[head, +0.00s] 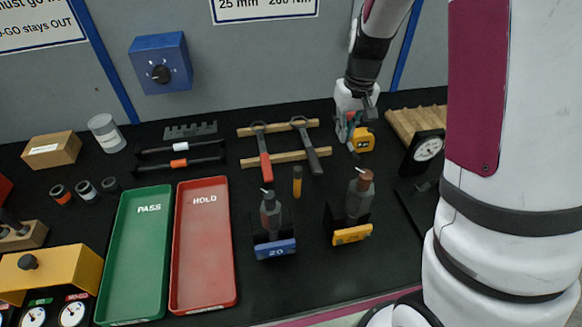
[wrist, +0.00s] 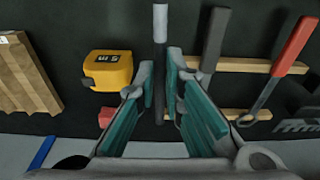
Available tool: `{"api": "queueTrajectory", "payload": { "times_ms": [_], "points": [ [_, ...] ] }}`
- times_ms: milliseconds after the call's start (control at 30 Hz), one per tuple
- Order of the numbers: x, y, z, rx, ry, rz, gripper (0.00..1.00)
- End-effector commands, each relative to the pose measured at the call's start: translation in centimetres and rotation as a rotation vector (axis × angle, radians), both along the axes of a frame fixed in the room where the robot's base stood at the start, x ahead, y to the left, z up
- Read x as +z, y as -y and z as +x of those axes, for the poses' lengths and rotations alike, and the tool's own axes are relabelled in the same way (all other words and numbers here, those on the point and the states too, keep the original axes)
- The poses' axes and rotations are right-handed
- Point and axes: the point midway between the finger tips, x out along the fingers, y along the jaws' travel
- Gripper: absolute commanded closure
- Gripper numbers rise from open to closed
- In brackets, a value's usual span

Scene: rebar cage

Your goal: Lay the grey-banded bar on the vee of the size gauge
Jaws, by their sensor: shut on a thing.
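My gripper (wrist: 160,85) has its teal-padded fingers close around a thin dark bar with a light grey section, the grey-banded bar (wrist: 160,22). The bar runs upright in the wrist view between the fingers, its lower part partly hidden by them. In the head view my gripper (head: 350,128) is at the back right, beside the yellow tape measure; the bar is hard to make out there. A black dial gauge (head: 425,150) with a white face stands to its right and seems to be the size gauge. Its vee is not clear, and my arm partly covers that side.
The yellow tape measure (wrist: 107,70) is close to my gripper. Two tools lie across wooden strips (head: 278,128). A wooden block (head: 415,122) stands behind the gauge. Two tools in holders (head: 275,249) stand in front. Green (head: 135,290) and red (head: 203,285) trays are empty.

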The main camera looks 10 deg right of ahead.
Motion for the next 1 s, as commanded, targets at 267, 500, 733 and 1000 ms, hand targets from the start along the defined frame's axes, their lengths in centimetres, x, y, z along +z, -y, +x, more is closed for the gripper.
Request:
{"api": "queueTrajectory", "payload": {
  "times_ms": [267,500,733,1000],
  "points": [
    [-3.5,0.6,-0.3,-0.003,-0.005,0.001,1.00],
    [-6.0,0.5,-0.2,-0.001,-0.001,0.001,1.00],
    [-8.5,0.6,-0.2,-0.001,-0.003,0.001,1.00],
    [-9.7,0.5,-0.1,-0.002,0.001,0.001,1.00]
  ]
}}
